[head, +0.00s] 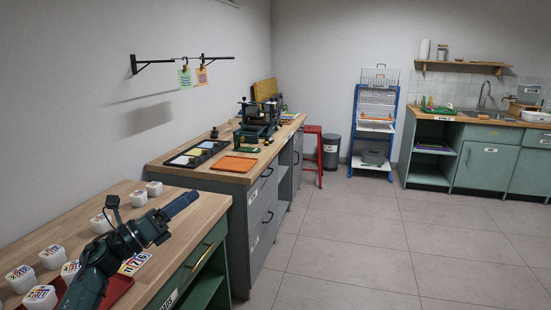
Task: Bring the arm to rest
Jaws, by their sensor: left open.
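My left arm, dark blue-green, comes in from the lower left in the head view. My left gripper (186,203) is at its end, with its fingers pointing right and slightly up. It is open and holds nothing that I can see. My right gripper is not in view.
Several white tubs (138,198) stand on the near worktop. A red tray (118,290) and a printed card (134,263) lie partly behind my arm. An orange mat (234,164) and a press (258,118) are on the farther bench. The tiled floor (350,235) to the right is clear.

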